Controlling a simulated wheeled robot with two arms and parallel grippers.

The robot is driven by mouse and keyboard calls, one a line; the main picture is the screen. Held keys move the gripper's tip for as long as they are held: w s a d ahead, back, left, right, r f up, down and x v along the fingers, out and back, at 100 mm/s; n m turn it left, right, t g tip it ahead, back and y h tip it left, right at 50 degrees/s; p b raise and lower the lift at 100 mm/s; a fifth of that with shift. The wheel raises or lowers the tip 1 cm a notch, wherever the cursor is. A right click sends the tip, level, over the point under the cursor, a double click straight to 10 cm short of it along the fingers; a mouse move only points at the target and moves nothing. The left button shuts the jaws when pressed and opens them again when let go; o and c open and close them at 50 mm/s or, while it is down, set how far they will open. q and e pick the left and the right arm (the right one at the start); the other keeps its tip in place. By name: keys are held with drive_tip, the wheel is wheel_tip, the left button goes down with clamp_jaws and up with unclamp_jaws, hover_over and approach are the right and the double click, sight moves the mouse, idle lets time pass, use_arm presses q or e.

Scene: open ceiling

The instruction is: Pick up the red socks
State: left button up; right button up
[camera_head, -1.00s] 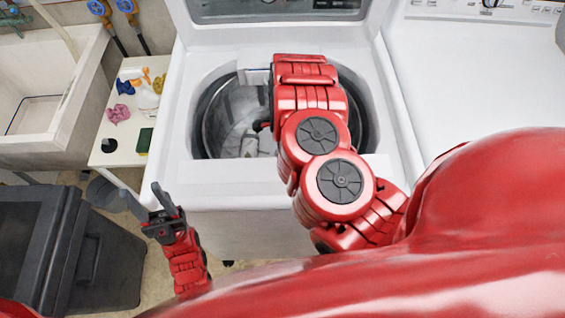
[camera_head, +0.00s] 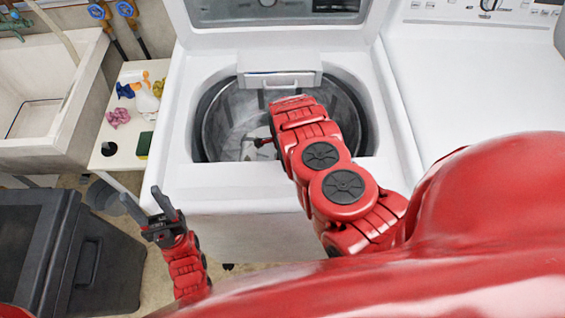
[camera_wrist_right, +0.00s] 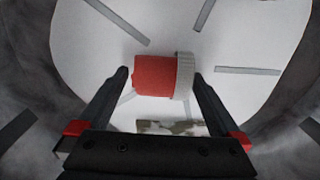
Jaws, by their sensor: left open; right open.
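The red socks (camera_wrist_right: 155,76) show in the right wrist view as a red bundle with a light grey ribbed end. They lie at the bottom of the washer drum. My right gripper (camera_wrist_right: 160,78) is open, its fingers pointing toward the socks with one on either side in the picture; I cannot tell how far above them it is. In the head view my right arm reaches down into the washer drum (camera_head: 222,125), and the socks are not clearly visible there. My left gripper (camera_head: 149,205) is open and empty in front of the washer, at the lower left.
The washer's rim (camera_head: 215,176) surrounds the drum, and its lid (camera_head: 280,38) stands open behind. A patterned cloth-like item (camera_wrist_right: 172,128) lies near the socks. A small table (camera_head: 118,158) with bottles, a sink (camera_head: 45,120) and a dark bin (camera_head: 100,265) stand left.

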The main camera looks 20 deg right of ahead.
drive_tip(key=c, duration=1.2)
drive_tip(key=shift+c, duration=0.3)
drive_tip(key=shift+r, duration=0.1)
